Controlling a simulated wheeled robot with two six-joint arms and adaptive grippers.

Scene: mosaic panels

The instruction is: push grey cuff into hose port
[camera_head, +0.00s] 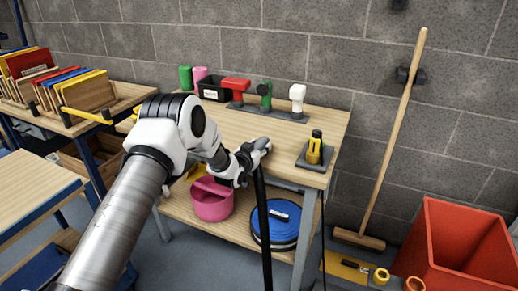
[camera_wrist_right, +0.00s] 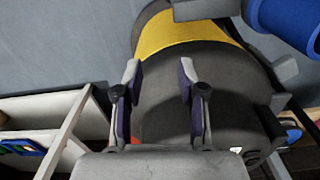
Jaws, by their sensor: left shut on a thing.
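My left gripper (camera_head: 254,155) is at the front edge of the workbench in the head view. It is shut on the upper end of a black hose (camera_head: 264,220), which hangs straight down from it. A grey cuff cannot be told apart from the grey fingers there. In the right wrist view my right gripper (camera_wrist_right: 159,75) has its fingers apart with nothing between them. Beyond them is a large rounded dark grey body (camera_wrist_right: 195,65) with a yellow band (camera_wrist_right: 183,37). I cannot make out a hose port in either view.
The workbench (camera_head: 325,118) holds a rack of coloured tools (camera_head: 265,95) and a yellow-black tool on a stand (camera_head: 314,150). A pink bucket (camera_head: 211,201) and a blue reel (camera_head: 277,226) are on its lower shelf. A red bin (camera_head: 440,235) and a broom (camera_head: 395,140) stand right.

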